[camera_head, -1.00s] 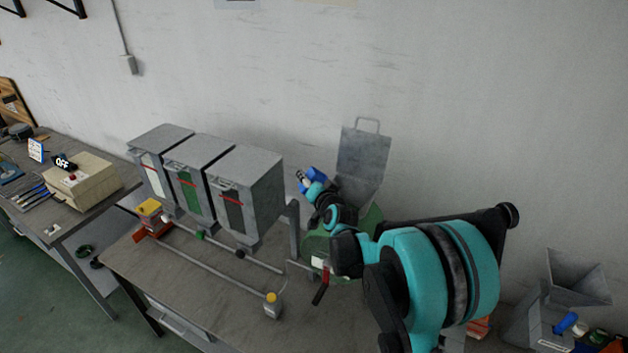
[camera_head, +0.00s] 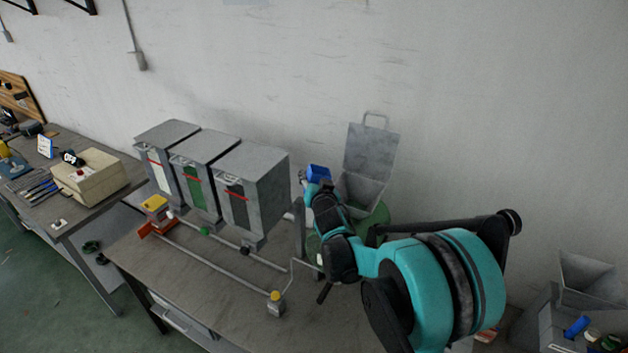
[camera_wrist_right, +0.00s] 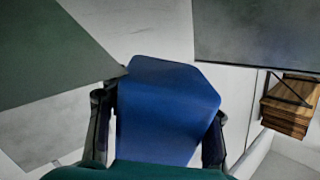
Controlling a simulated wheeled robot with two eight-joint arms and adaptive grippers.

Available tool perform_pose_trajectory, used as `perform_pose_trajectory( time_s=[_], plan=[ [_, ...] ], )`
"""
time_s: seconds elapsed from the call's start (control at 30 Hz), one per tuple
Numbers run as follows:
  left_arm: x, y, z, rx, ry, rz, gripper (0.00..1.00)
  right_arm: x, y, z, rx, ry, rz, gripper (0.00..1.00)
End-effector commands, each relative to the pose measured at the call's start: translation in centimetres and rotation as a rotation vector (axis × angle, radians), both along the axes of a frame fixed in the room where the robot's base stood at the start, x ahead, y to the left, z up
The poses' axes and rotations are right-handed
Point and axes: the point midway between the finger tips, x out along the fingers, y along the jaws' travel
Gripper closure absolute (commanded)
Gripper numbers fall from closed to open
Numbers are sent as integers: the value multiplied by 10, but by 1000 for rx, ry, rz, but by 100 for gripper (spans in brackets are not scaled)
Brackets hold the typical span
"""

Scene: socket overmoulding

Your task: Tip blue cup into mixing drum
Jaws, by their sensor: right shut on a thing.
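The blue cup (camera_head: 319,173) is held up by my right gripper (camera_head: 308,185), beside the open grey drum. In the right wrist view the cup (camera_wrist_right: 165,105) fills the middle, between the two dark fingers of the gripper (camera_wrist_right: 160,125), which are shut on it. The cup's contents are hidden. The mixing drum (camera_head: 362,190) has a grey square mouth with its lid (camera_head: 371,150) raised against the wall, above a green body (camera_head: 378,215). The cup is to the left of the mouth, near the rightmost hopper. My left gripper is not in view.
Three grey hoppers (camera_head: 252,190) with coloured labels stand close to the left of the cup. A side table with a beige box (camera_head: 92,178) is at the left. A grey funnel machine (camera_head: 590,280) is at the right. The front of the bench (camera_head: 220,295) is mostly clear.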

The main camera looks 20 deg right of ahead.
Motion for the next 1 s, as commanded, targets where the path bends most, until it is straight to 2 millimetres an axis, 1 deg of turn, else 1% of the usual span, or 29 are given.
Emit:
perform_pose_trajectory(
  time_s=[0.03,0.07,0.53,0.67,0.93,1.0],
  plan=[
    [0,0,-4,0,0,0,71,-1,-2,-5,-24,7,-10,100],
    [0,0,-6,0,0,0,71,-1,-2,-6,-40,8,-12,100],
    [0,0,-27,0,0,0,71,3,8,-2,-310,-7,-47,100],
    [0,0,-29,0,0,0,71,4,9,0,-348,-10,-52,100],
    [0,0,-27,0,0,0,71,4,9,3,-351,-12,-51,100],
    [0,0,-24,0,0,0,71,4,10,9,-355,-15,-50,100]
  ],
)
